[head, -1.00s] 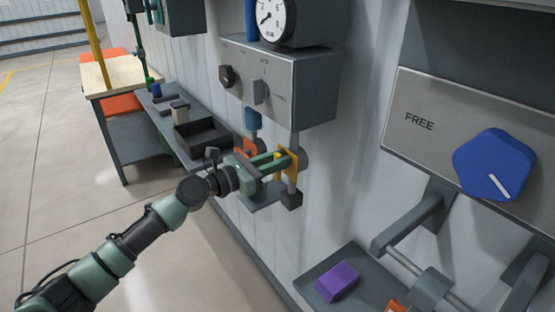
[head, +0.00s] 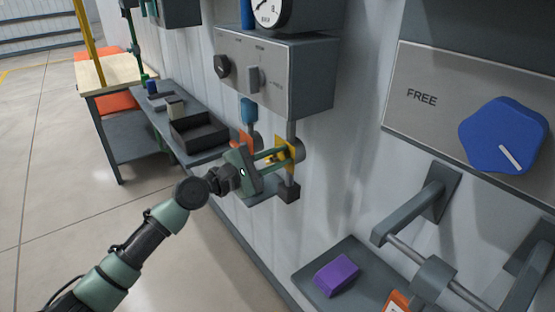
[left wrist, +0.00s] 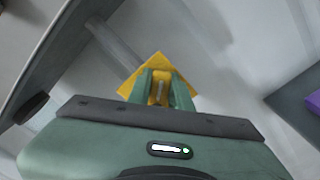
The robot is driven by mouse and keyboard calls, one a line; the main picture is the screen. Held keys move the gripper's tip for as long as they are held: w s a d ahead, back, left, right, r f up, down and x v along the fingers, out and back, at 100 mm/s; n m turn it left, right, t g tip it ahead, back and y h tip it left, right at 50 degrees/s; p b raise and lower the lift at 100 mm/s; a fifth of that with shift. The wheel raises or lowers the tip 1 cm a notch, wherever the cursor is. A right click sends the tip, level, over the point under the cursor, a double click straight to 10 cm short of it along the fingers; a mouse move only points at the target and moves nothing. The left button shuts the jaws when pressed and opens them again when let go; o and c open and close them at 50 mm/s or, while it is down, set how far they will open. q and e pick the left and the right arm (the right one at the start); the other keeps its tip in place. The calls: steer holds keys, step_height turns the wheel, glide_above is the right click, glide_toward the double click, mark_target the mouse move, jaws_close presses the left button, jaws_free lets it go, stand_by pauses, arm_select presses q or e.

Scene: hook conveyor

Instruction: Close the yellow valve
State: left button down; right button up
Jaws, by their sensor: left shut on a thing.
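The yellow valve (head: 284,150) is on a pipe low on the wall, below the grey control box, with a square yellow plate behind its handle. My left gripper (head: 273,156) reaches it from the left and its fingers are shut on the yellow handle. In the left wrist view the yellow valve handle (left wrist: 160,90) sits between the two green fingertips (left wrist: 160,84), in front of the yellow plate. The fingers hide part of the handle. My right gripper is not in view.
An orange valve plate (head: 243,143) is just left of the yellow one. Above is a grey box (head: 300,75) with knobs. A shelf with a dark tray (head: 199,134) is at left. A blue knob (head: 503,135), bars and a purple block (head: 337,275) are at right.

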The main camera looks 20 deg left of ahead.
arm_select(q)
steer(key=m+b, duration=0.1)
steer(key=f+m+b, duration=0.1)
steer(key=m, duration=0.1)
steer(key=shift+s+d+m, duration=0.15)
steer(key=shift+m, duration=0.15)
steer(key=shift+d+f+m+b, duration=0.1)
steer(key=shift+f+m+b, duration=0.1)
steer(key=shift+m+b, duration=0.7)
steer(key=shift+f+m+b, duration=0.15)
steer(key=shift+m+b, duration=0.6)
steer(key=shift+m, duration=0.25)
steer(key=c, duration=1.3)
jaws_free()
steer(key=shift+s, duration=0.1)
steer(key=b+v, duration=0.2)
steer(key=v, duration=0.5)
steer(key=shift+s+a+b, duration=0.25)
steer(key=shift+s+b, duration=0.05)
